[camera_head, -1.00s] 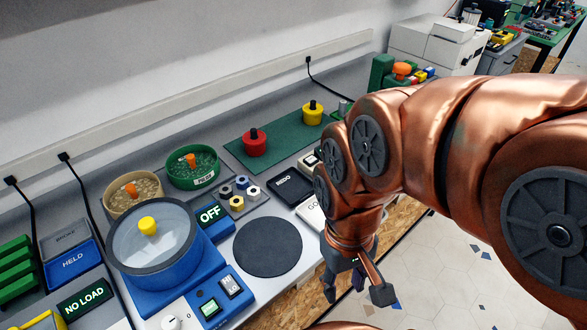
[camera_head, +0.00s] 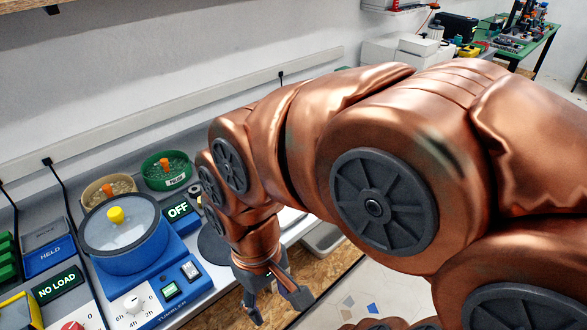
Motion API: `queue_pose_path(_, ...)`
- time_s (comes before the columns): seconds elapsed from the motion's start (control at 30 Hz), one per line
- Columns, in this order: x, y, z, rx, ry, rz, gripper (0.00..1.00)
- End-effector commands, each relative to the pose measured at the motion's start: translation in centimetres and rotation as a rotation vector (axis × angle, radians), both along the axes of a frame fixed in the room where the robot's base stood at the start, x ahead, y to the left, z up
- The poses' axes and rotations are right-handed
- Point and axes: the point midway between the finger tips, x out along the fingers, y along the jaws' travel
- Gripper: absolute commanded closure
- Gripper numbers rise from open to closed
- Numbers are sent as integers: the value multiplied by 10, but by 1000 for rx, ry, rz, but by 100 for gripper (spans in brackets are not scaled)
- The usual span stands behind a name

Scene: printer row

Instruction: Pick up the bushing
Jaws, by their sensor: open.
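My gripper (camera_head: 275,305) is open and empty, pointing down in front of the bench's front edge, over the floor side. I cannot pick out the bushing for certain. A small dark ring-like piece (camera_head: 195,188) shows on the bench just left of my arm, beside the OFF display. The rest of the group of small pieces around it is hidden behind my arm.
A blue tumbler (camera_head: 135,250) with a clear lid and yellow knob stands left of my gripper. Green (camera_head: 168,183) and tan (camera_head: 92,193) bowls stand behind it. A dark round pad (camera_head: 213,245) is partly hidden by my arm. A green table (camera_head: 535,45) stands far right.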

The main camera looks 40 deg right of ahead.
Motion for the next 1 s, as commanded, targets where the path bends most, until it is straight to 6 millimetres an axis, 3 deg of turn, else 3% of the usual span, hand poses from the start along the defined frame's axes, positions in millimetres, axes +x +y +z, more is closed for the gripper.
queue_pose_path(0.17,49,-11,0,29,-62,19,45)
queue_pose_path(0.27,91,-25,3,49,-122,32,45)
queue_pose_path(0.47,174,-79,6,71,-252,22,45)
queue_pose_path(0.57,208,-118,5,71,-316,0,45)
queue_pose_path(0.7,245,-187,1,53,-399,-47,45)
queue_pose_path(0.9,267,-291,-9,0,-493,-128,45)
queue_pose_path(1.0,267,-329,-15,-25,-518,-160,45)
